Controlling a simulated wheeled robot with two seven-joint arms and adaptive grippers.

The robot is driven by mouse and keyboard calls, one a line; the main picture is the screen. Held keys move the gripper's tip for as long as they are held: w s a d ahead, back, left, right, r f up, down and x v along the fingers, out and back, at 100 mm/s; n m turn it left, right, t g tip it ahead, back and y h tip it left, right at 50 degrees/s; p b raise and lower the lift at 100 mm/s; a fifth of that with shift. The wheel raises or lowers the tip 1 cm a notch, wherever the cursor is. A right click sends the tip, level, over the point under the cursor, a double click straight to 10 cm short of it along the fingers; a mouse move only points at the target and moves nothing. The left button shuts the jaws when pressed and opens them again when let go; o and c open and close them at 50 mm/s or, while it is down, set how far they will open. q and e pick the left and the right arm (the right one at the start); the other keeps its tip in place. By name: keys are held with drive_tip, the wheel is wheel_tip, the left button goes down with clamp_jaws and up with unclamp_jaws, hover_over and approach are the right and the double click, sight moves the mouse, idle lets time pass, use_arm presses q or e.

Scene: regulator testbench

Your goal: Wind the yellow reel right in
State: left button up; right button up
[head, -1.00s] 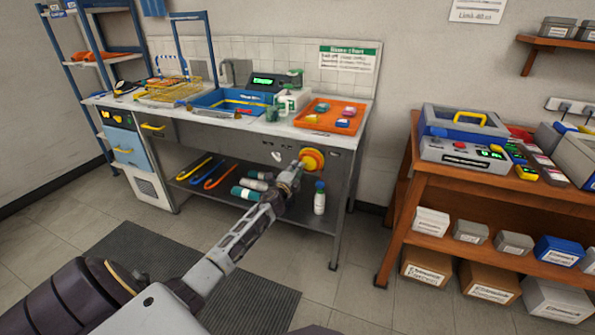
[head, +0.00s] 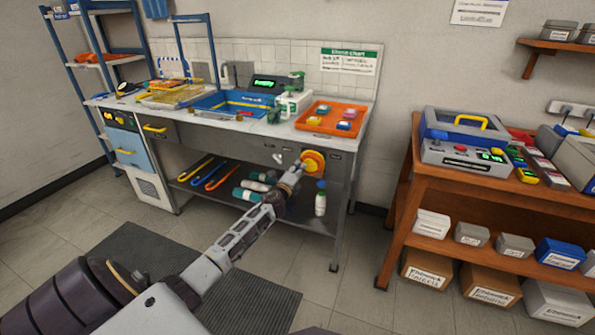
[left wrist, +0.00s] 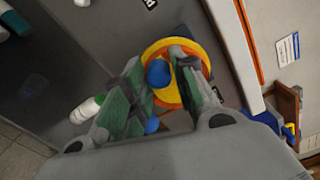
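The yellow reel (head: 316,158), with an orange middle, is mounted on the front of the workbench under its right end. In the left wrist view the reel (left wrist: 202,62) shows as a yellow and orange disc with a blue knob (left wrist: 158,73) on its face. My left gripper (head: 297,171) is in front of the reel and hides part of it. In the wrist view its green-padded fingers (left wrist: 160,82) stand apart, with the blue knob between or just beyond them. I cannot tell whether they touch it. My right gripper is not in view.
The workbench (head: 225,122) carries an orange tray (head: 306,127), a blue tray and a spray bottle. A white bottle (head: 320,203) and several cylinders stand or lie on its lower shelf. A wooden cart (head: 401,190) is to the right, with floor between.

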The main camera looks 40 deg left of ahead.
use_arm(q)
drive_tip(key=shift+o, duration=1.1)
drive_tip(key=v, duration=1.2)
drive_tip(key=shift+n, duration=0.3)
idle(0.6)
